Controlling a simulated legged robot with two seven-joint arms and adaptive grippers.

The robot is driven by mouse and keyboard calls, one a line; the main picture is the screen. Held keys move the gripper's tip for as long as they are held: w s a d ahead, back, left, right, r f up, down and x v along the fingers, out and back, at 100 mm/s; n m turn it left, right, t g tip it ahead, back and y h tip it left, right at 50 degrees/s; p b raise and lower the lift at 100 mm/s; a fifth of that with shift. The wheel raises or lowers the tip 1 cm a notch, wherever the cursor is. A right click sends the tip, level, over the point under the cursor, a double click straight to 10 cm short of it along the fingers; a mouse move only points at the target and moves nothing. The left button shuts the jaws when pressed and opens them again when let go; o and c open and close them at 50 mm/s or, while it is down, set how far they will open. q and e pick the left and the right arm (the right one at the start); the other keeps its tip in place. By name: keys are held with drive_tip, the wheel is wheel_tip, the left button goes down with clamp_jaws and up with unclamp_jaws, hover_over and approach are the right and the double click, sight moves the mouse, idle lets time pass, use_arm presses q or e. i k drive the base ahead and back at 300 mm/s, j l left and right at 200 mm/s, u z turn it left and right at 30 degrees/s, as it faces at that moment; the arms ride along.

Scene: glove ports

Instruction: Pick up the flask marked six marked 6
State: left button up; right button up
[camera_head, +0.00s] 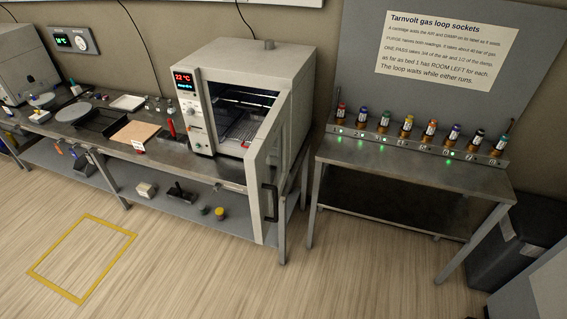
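I cannot make out a flask marked 6 in the head view; any such marking is too small to read. A row of several small dark bottles or cartridges with coloured caps (407,125) stands upright in a socket strip (420,145) on the right table. Some sockets show green lights. Small items, among them a white one with a red top (75,88), stand on the far left bench and are too small to identify. Neither of my grippers is in view.
A white oven-like cabinet (262,62) stands on the left bench (190,168), its door (268,190) swung open past the bench front. A metal table (400,174) stands to its right, below a sign (445,48). A dark bin (515,245) is at lower right. The wooden floor is clear around a yellow outline (82,258).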

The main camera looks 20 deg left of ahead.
sight(172, 111)
drive_tip(key=u, duration=1.4)
